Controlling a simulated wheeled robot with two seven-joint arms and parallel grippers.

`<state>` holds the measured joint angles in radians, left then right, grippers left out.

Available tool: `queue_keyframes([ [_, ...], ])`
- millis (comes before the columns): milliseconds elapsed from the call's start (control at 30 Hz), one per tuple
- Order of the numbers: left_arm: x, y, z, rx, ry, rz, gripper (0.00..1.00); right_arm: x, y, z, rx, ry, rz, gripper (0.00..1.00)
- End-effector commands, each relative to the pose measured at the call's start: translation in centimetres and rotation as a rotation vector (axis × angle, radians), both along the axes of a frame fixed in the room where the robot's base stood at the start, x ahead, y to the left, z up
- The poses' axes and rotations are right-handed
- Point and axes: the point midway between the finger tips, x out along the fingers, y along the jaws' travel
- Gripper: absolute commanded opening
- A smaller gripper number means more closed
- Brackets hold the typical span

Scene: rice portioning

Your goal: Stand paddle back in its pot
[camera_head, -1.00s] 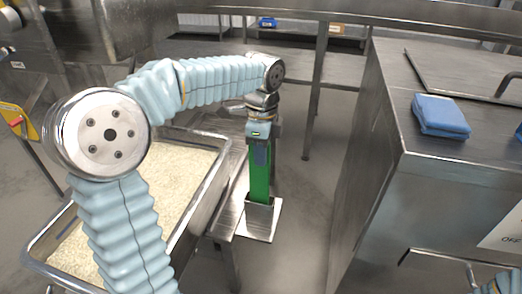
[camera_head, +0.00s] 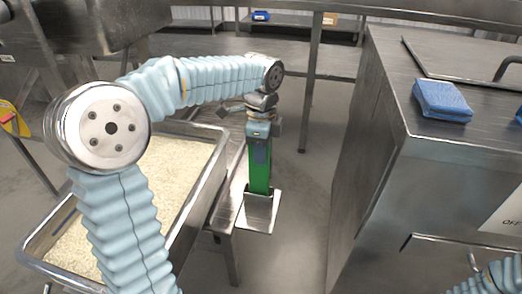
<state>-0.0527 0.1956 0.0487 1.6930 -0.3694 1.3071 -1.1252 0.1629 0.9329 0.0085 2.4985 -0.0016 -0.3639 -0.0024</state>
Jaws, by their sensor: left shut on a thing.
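The green paddle (camera_head: 259,177) stands roughly upright. My left gripper (camera_head: 259,133) is shut on its upper end. The paddle's lower end goes into the mouth of the steel pot (camera_head: 258,213) and is hidden by the pot's front wall. I cannot tell whether it touches the pot's bottom. My right gripper is out of view; only a bit of my right arm's blue sleeve shows at the lower right corner.
A steel bin (camera_head: 215,172) of white rice stands left of the pot, beneath my left arm. A steel cabinet (camera_head: 365,190) rises at the right, with a folded blue cloth (camera_head: 441,101) on top. Grey floor lies open between pot and cabinet.

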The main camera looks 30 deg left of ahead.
Motion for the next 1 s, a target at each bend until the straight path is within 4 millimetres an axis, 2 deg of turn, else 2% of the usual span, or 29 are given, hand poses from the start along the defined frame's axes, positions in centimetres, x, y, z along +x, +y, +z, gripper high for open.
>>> queue_keyframes([
  [600,0.0,0.0,-2.2,0.000,0.000,0.000,0.00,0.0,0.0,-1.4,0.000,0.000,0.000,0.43],
  [933,0.0,0.0,-2.4,0.000,0.000,0.000,0.00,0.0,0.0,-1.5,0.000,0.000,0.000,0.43],
  [967,0.0,0.0,-2.4,0.000,0.000,0.000,0.20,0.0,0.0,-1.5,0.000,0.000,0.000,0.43],
  [1000,0.0,0.0,-2.4,0.000,0.000,0.000,0.26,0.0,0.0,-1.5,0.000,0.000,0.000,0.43],
])
